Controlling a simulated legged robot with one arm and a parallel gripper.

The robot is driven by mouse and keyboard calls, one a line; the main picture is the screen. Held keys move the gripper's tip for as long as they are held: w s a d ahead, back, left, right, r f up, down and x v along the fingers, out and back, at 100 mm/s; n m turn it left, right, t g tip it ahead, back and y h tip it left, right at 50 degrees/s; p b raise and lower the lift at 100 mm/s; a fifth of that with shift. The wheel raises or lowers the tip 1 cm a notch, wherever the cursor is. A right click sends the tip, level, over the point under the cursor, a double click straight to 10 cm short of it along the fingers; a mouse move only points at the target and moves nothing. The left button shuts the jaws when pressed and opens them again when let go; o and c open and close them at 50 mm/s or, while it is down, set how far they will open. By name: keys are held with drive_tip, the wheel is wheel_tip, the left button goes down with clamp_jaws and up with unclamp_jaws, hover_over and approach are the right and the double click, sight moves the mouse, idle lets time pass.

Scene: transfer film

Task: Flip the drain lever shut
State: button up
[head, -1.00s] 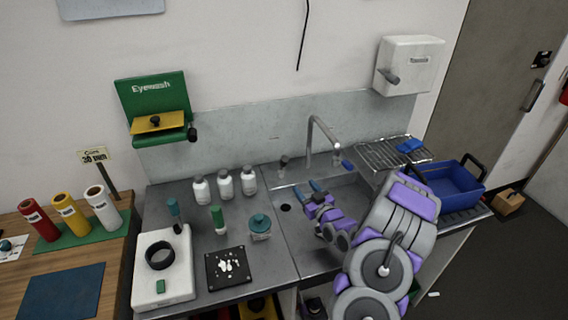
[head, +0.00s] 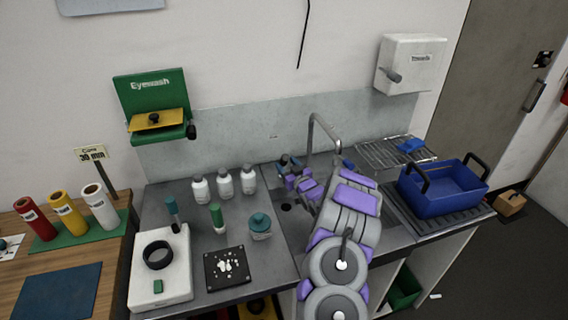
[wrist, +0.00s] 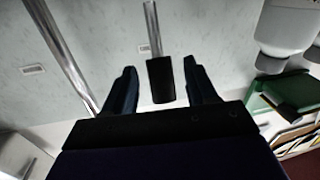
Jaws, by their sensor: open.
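The drain lever shows in the wrist view as a thin metal rod with a black grip (wrist: 160,80). That view is upside down, so the lever stands up from the sink deck with its grip at the top. My gripper (wrist: 156,85) is open, with one dark finger on each side of the grip and gaps visible between. In the head view my gripper (head: 289,161) is at the back of the sink, left of the faucet, and mostly hides the lever. The drain hole (head: 286,207) is visible in the basin.
The curved faucet (head: 325,124) stands close to the right of my gripper. Several white bottles (head: 224,184) stand to the left on the counter. A blue tub (head: 446,200) and wire rack (head: 375,153) are at the right. The wall is just behind.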

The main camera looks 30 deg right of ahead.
drive_tip(key=shift+w+d, duration=0.15)
drive_tip(key=shift+w, duration=1.2)
drive_tip(key=shift+c, duration=0.2)
clamp_jaws()
